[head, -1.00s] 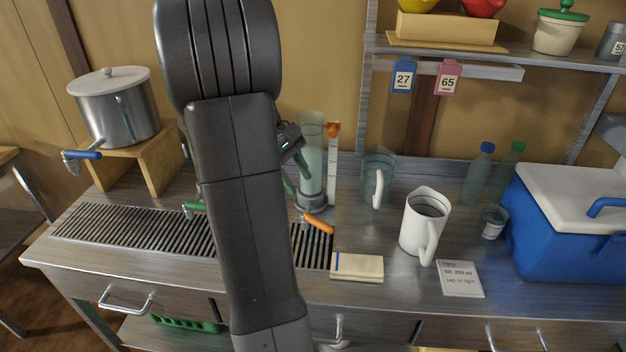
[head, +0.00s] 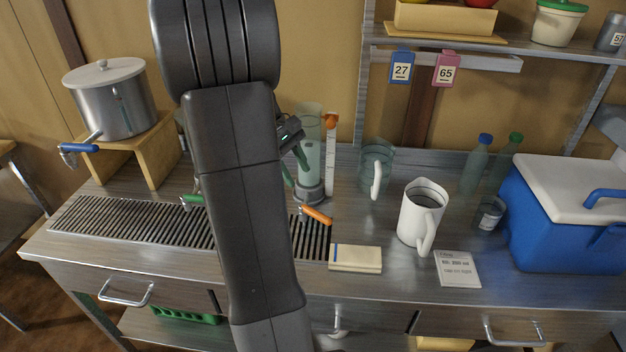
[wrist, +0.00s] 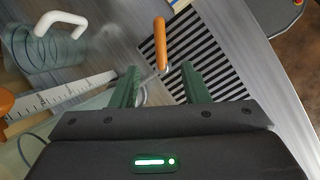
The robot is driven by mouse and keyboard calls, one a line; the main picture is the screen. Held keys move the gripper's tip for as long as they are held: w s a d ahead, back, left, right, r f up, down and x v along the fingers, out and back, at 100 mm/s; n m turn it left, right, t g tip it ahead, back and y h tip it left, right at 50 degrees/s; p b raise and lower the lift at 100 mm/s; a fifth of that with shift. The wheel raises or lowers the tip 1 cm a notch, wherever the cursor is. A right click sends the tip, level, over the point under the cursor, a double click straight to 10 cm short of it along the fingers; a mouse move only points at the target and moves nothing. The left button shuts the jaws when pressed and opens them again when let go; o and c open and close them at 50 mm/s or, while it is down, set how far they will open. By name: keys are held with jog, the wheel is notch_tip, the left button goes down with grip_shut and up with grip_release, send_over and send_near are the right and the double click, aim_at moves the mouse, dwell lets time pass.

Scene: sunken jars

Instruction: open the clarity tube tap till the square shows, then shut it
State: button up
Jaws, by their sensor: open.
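The clarity tube (head: 311,145) stands upright on the steel counter in the head view, filled with pale, cloudy green liquid. No square shows in it from here. Its tap has an orange handle (head: 316,214) at the tube's foot, pointing down and right over the drain grille. In the wrist view the orange handle (wrist: 160,45) lies ahead of my gripper (wrist: 163,76), in line with the gap between the green fingers. The fingers are apart and nothing is clamped. In the head view my arm hides most of my gripper (head: 292,160), which is beside the tube.
A white-scaled ruler (head: 331,155) with an orange piece stands right of the tube. A steel pot (head: 108,100) with a blue-handled tap is left. The grille (head: 130,223) is clear.

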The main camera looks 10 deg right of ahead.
aim_at(321, 215)
jog(key=s+d+r+t+y+p, duration=0.1)
jog(key=s+d+t+y+p, duration=0.2)
jog(key=s+d+p, duration=0.15)
jog(key=f, duration=0.4)
jog(key=w+d+f, duration=0.1)
jog(key=f, duration=0.8)
jog(key=shift+w+d+f, duration=0.15)
jog(key=shift+w+f, duration=0.05)
jog(key=shift+w, duration=0.2)
grip_shut()
